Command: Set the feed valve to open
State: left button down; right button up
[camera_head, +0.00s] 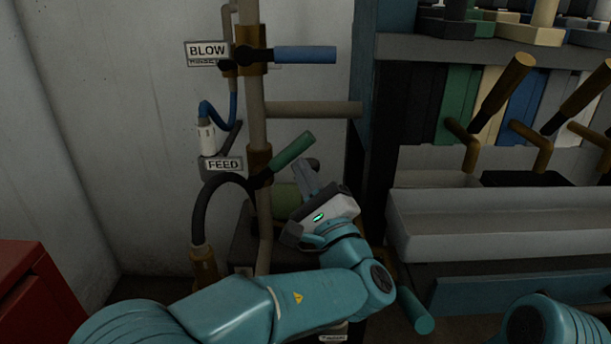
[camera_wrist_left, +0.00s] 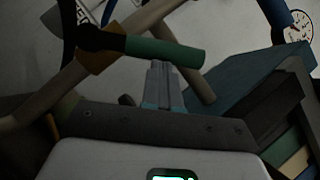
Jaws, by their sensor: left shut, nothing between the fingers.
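The feed valve's green lever (camera_head: 292,150) slants up to the right from its brass body (camera_head: 259,162) on the beige upright pipe. The FEED label (camera_head: 223,165) is left of it. My left gripper (camera_head: 303,170) is shut and empty, with its fingertips just below the lever. In the left wrist view, the green lever (camera_wrist_left: 165,52) lies across the picture just beyond the shut fingertips (camera_wrist_left: 160,68). I cannot tell whether they touch it. My right gripper is out of view; part of my right arm shows at the bottom right.
Above is a blue lever (camera_head: 305,55) by the BLOW label (camera_head: 208,50), pointing right. A beige pipe stub (camera_head: 313,109) sticks out between the two levers. A shelf unit with a pale tray (camera_head: 480,225) stands close on the right. A red box (camera_head: 35,298) is at the lower left.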

aim_at(288, 150)
pick_arm(q)
jog(key=r+n+g, duration=0.1)
jog(key=a+r+n, duration=0.1)
jog(key=n, duration=0.1)
jog(key=r+n+g+y, duration=0.1)
jog(key=shift+a+n+g+p, duration=0.3)
jog(key=shift+n, duration=0.1)
jog(key=shift+a+r+n+g+p, duration=0.15)
jog(key=shift+a+r+n+g, duration=0.4)
jog(key=shift+n, duration=0.4)
jog(key=shift+a+r+n+g+p, duration=0.15)
jog(key=shift+a+r+n+g, duration=0.35)
jog(key=shift+n, duration=0.45)
jog(key=shift+a+f, duration=0.1)
jog(key=shift+f, duration=0.05)
